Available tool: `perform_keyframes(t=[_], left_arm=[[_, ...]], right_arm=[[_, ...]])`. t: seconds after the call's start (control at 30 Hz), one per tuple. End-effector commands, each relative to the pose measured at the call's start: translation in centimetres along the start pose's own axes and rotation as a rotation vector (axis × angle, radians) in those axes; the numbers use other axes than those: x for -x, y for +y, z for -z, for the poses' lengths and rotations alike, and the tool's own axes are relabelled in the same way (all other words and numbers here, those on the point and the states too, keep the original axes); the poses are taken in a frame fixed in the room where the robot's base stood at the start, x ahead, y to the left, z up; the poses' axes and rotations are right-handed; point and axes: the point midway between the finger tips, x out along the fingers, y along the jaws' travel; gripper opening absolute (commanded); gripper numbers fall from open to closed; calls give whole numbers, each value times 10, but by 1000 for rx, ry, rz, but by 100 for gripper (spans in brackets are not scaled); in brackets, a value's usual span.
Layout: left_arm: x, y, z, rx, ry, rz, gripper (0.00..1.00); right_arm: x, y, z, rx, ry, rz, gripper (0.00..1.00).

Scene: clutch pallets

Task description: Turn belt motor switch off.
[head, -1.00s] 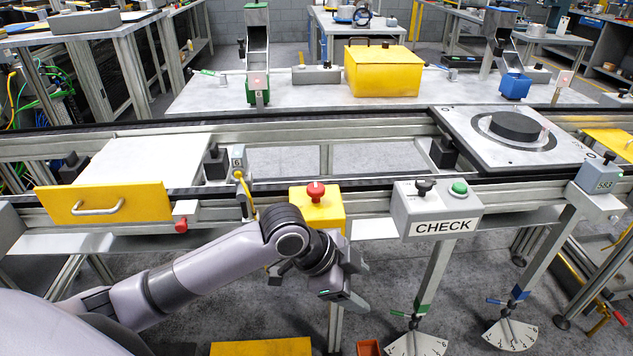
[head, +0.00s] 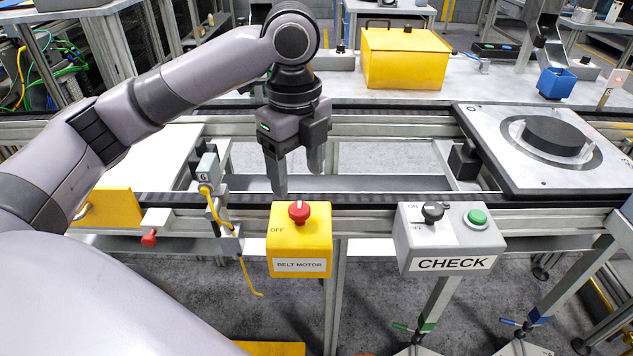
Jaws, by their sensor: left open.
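The yellow belt motor box (head: 300,243) is mounted at the front edge of the conveyor in the middle of the head view. Its label reads BELT MOTOR. A red switch knob (head: 299,211) is on its top face, with the word OFF printed to its left. I cannot tell the knob's setting. My left gripper (head: 297,180) points down above and behind the box, over the conveyor. Its fingers are apart with nothing between them, and it does not appear to touch the knob. My right gripper is not in view.
A grey CHECK box (head: 450,240) with a black knob (head: 433,211) and a green button (head: 477,217) stands right of the yellow box. A sensor with a yellow cable (head: 214,210) is to the left. A pallet with a black disc (head: 554,136) sits on the conveyor at right.

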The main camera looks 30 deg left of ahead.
Motion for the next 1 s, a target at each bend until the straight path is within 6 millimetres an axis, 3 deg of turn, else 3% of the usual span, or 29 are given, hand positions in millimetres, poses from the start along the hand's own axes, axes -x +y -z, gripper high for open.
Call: perform_keyframes(t=[0.23, 0.5, 0.87, 0.9, 1.0], left_arm=[[-26, 1, -1, 0, -2, -5, 65], [-63, 1, 0, -1, -2, -2, 65], [-71, 0, 0, -1, -2, 0, 65], [-71, 0, 0, -1, -2, 0, 62], [-71, 0, 0, -1, -2, 0, 30]], right_arm=[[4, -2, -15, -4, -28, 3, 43], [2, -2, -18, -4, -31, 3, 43], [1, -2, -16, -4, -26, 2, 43], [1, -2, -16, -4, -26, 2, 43], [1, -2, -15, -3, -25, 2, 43]])
